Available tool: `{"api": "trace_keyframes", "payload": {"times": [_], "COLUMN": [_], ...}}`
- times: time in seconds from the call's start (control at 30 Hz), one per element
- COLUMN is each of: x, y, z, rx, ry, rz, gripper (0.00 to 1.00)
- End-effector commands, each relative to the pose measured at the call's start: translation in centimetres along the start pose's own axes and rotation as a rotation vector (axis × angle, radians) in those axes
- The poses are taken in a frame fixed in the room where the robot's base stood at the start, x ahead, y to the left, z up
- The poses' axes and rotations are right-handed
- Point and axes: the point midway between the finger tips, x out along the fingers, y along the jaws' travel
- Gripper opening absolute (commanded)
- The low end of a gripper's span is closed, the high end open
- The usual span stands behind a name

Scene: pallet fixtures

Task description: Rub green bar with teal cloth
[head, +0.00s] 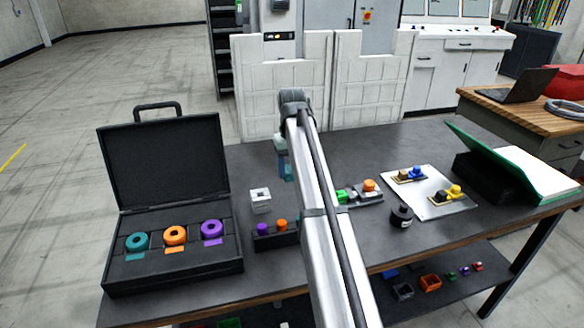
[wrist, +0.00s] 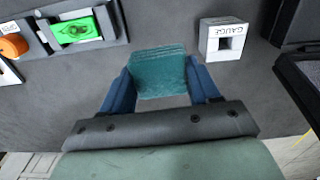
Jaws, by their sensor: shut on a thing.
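The teal cloth (wrist: 160,74) is a folded pad between the blue fingers of my gripper (wrist: 160,82) in the wrist view. My gripper is shut on it, with a finger at each side. In the head view my gripper (head: 286,171) is beyond my forearm, over the table's middle, and mostly hidden. The green bar (wrist: 77,29) lies in a grey fixture (wrist: 112,28) at the upper left of the wrist view, apart from the cloth. In the head view the green bar (head: 341,196) is right of my forearm.
A white gauge block (head: 260,200) stands left of my forearm; it shows in the wrist view (wrist: 209,40). An orange piece (head: 369,185) sits beside the green bar. A black open case (head: 222,262) is at left. A black cylinder (head: 401,217) and white plate (head: 430,212) are right.

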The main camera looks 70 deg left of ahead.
Motion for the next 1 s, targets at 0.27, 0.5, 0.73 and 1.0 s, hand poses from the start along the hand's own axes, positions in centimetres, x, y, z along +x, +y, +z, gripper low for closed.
{"api": "trace_keyframes", "payload": {"times": [0.27,0.5,0.73,1.0], "x": [-0.8,-1.5,-0.9,1.4], "y": [4.3,8.3,9.0,8.9], "z": [2.3,4.5,4.9,4.9], "rx": [0.003,0.002,-0.001,0.0], "ry": [0.0,0.0,-0.001,-0.001], "rz": [0.0,0.0,0.0,0.0], "gripper": [0.36,0.36,0.36,0.36]}}
